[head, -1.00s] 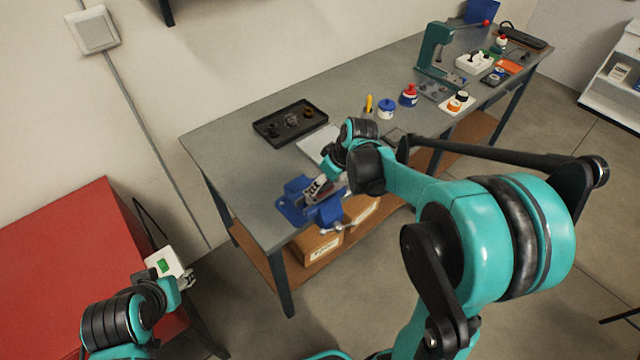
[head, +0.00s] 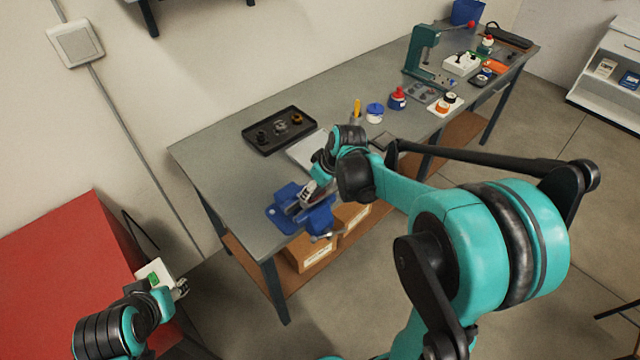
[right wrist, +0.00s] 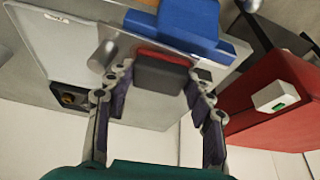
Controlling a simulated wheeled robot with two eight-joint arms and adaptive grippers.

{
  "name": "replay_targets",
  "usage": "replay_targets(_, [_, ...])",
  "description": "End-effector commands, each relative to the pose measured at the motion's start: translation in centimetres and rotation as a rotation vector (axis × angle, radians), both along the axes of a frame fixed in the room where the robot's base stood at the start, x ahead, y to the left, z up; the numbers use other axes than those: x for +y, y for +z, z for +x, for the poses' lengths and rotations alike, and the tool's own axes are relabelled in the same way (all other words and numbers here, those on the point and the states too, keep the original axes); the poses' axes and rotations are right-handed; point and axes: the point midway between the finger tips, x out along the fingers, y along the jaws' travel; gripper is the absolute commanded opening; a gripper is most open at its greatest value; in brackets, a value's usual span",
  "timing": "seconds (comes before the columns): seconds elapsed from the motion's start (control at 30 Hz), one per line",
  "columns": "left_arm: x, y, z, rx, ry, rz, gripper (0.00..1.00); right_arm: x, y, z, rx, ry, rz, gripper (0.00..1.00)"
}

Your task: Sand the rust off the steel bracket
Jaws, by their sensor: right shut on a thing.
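The blue vise (head: 284,215) stands at the table's near left corner and also shows at the top of the right wrist view (right wrist: 185,18). A flat grey metal piece (right wrist: 125,42) beside the vise there looks like the steel bracket; rust cannot be made out. My right gripper (right wrist: 161,74) is shut on a dark grey block (right wrist: 160,77) with a red layer. The block's red side faces the metal piece; whether they touch is unclear. In the head view, my right gripper (head: 308,190) is at the vise. My left gripper (head: 181,289) is near the red cabinet, its fingers too small to judge.
A black tray (head: 249,142) with small parts lies behind the vise. A red cabinet (head: 60,270) with a white switch box (right wrist: 284,95) is at left. A green press (head: 415,58) and several small containers stand at the table's far end.

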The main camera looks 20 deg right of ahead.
Motion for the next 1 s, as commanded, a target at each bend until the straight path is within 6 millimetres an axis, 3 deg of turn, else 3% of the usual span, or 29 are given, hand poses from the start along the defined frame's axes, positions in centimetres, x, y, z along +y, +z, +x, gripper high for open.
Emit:
replay_targets(0.5, [0.0, 0.4, 0.0, 0.0, 0.0, 0.0, 0.46, 4.0, 0.2, -1.7, 0.011, 0.013, 0.009, 0.11])
replay_targets(0.87, [0.0, 0.5, 0.0, 0.0, 0.0, 0.0, 0.46, 4.2, 0.3, -1.7, 0.009, 0.01, 0.008, 0.11])
replay_targets(1.0, [0.0, 1.2, 0.0, 0.0, 0.0, 0.0, 0.46, 4.1, 1.2, -1.6, 0.008, 0.009, 0.008, 0.11])
